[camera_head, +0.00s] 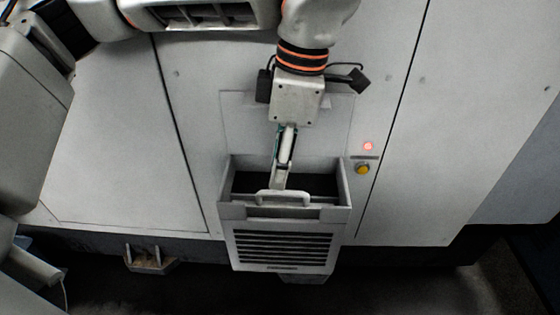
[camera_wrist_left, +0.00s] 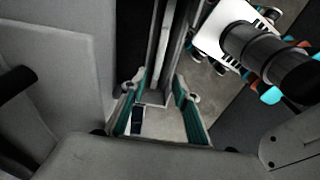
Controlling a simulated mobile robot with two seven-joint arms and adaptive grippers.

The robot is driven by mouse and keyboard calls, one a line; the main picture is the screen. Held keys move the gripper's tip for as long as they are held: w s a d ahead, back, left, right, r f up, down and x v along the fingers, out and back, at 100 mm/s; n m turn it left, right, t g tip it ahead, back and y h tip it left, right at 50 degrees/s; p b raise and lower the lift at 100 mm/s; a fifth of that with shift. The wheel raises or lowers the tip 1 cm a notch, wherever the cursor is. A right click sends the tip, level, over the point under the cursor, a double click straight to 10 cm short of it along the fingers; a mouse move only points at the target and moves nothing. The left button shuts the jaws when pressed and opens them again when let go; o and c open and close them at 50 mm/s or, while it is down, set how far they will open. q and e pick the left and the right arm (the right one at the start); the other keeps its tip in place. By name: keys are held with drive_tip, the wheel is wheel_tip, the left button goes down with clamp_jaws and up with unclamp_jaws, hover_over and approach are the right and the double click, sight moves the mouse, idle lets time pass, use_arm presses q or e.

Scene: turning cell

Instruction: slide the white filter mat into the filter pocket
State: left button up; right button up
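The filter pocket (camera_head: 326,214) stands out from the machine's lower front, its top open and its inside dark. It has a slatted front and a pale handle at its front edge. My left gripper (camera_head: 279,184) points down over the pocket's opening, its tips right behind the handle; I cannot tell whether they touch it. In the left wrist view, the teal-edged fingers of my left gripper (camera_wrist_left: 158,88) stand apart, with no mat visible between them. I cannot make out the white filter mat in either view. My right gripper is not in view.
The machine's pale panels (camera_head: 110,150) rise behind and on both sides of the pocket. A yellow button (camera_head: 362,169) and a lit red lamp (camera_head: 368,146) are to the pocket's right. A machine foot (camera_head: 150,259) stands at lower left. The floor in front is dark.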

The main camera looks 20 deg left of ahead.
use_arm(q)
wheel_tip(320, 180, up, 12)
drive_tip(key=d, duration=0.1)
drive_tip(key=shift+w+d, duration=0.25)
drive_tip(key=shift+d, duration=0.1)
drive_tip(key=shift+s+f, duration=0.1)
drive_tip(key=shift+f, duration=0.05)
idle(0.5)
